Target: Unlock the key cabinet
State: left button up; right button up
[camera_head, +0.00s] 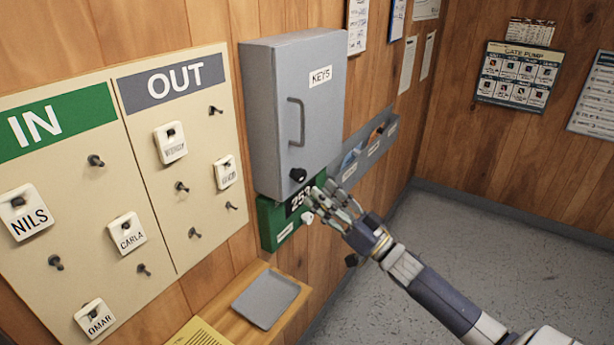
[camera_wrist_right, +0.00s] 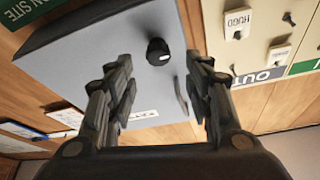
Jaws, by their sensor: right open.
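The grey key cabinet (camera_head: 325,115) hangs shut on the wooden wall, with a KEYS label (camera_head: 320,76) and a bar handle (camera_head: 296,122). A black knob (camera_head: 298,175) sits low on its door. My right gripper (camera_head: 322,203) is open and empty, just below and to the right of the knob. In the right wrist view the knob (camera_wrist_right: 157,52) lies beyond the gap between the fingertips (camera_wrist_right: 160,70), with no visible contact. A light mark shows on the knob. My left gripper is out of view.
A green box (camera_head: 268,225) with a partly hidden number hangs under the cabinet. The IN/OUT tag board (camera_head: 130,190) is at left. A shelf (camera_head: 290,312) below holds a grey tray (camera_head: 266,298). A wall rack (camera_head: 375,150) is right of the cabinet. The floor at right is clear.

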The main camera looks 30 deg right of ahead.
aim_at(303, 178)
jog(key=p+x, duration=0.1)
jog(key=x, duration=0.4)
jog(key=shift+w+p, duration=0.2)
jog(key=shift+p, duration=0.1)
jog(key=shift+w, duration=0.3)
jog(key=shift+c, duration=0.4)
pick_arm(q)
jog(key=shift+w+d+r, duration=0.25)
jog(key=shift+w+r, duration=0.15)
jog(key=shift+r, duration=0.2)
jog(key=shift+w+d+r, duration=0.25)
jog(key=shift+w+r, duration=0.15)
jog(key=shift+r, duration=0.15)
pick_arm(e)
jog(key=c, duration=1)
